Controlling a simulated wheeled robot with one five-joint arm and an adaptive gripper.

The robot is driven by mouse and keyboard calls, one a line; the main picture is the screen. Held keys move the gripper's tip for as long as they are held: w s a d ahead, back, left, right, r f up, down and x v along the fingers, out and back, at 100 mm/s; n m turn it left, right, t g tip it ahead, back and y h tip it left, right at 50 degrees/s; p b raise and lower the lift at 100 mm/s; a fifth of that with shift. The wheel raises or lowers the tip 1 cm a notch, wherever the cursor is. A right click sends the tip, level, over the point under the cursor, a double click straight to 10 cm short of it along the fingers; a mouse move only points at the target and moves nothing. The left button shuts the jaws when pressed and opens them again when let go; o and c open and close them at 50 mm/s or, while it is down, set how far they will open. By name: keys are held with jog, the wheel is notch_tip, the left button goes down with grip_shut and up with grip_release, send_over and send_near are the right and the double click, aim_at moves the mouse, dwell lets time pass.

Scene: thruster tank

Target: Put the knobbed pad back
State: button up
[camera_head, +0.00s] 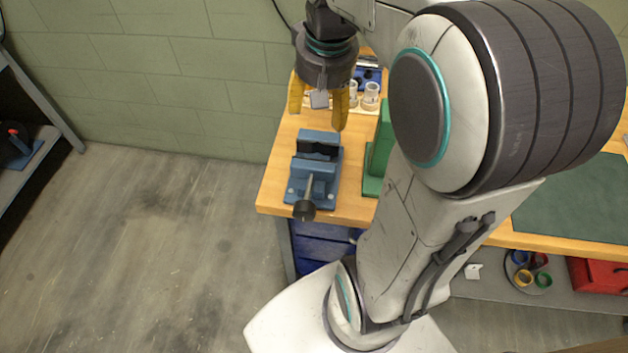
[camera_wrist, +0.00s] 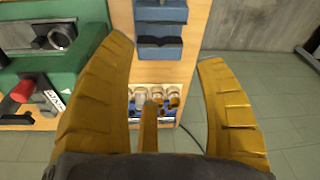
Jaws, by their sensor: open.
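My gripper (camera_head: 318,117) is open, its yellow fingers pointing down above the far side of a blue vise (camera_head: 313,170) on the wooden bench. The wrist view shows the fingers (camera_wrist: 166,50) wide apart with nothing held between them; the vise (camera_wrist: 160,28) lies beyond them. I cannot identify the knobbed pad for sure. A red knob-like piece (camera_wrist: 22,91) with a dark part beside it shows at the left of the wrist view, by a green fixture (camera_wrist: 85,42). The fixture also shows in the head view (camera_head: 380,150), partly hidden by my arm.
Pale cups (camera_head: 371,92) stand in a rack at the bench's back, near the wall; they also show in the wrist view (camera_wrist: 150,91). A dark green mat (camera_head: 580,200) lies at right. A red box (camera_head: 600,274) sits on the lower shelf. Floor left of the bench is clear.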

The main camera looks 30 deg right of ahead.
jog(key=s+a+f+n+t, duration=0.2)
jog(key=s+a+f+n, duration=0.2)
jog(key=s+a, duration=0.4)
jog(key=shift+s+a+n+y, duration=0.15)
jog(key=shift+s+n+y, duration=0.15)
jog(key=shift+s, duration=1.45)
